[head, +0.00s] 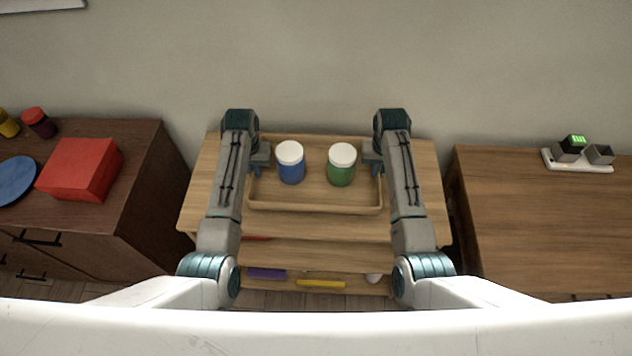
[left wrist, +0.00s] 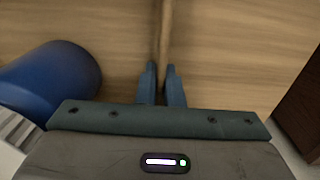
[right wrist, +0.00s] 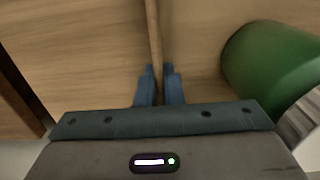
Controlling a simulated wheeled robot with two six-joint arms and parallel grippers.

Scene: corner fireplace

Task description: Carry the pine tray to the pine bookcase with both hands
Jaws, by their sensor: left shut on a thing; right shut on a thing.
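The pine tray (head: 315,208) is over the top of the pine bookcase (head: 200,190), inside its outline; I cannot tell whether it rests on the top or hangs just above it. A blue jar with a white lid (head: 291,168) and a green jar with a white lid (head: 341,170) stand upright in the tray. My left gripper (head: 262,158) is shut on the tray's left wall, which also shows in the left wrist view (left wrist: 166,35). My right gripper (head: 371,160) is shut on the right wall, which also shows in the right wrist view (right wrist: 153,35).
A dark cabinet (head: 130,190) on the left bears a red box (head: 80,168), a blue plate (head: 14,180) and jars. A wooden cabinet (head: 540,210) on the right bears a charger-like device (head: 578,160). Lower bookcase shelves hold a purple item (head: 267,273) and a yellow item (head: 321,283).

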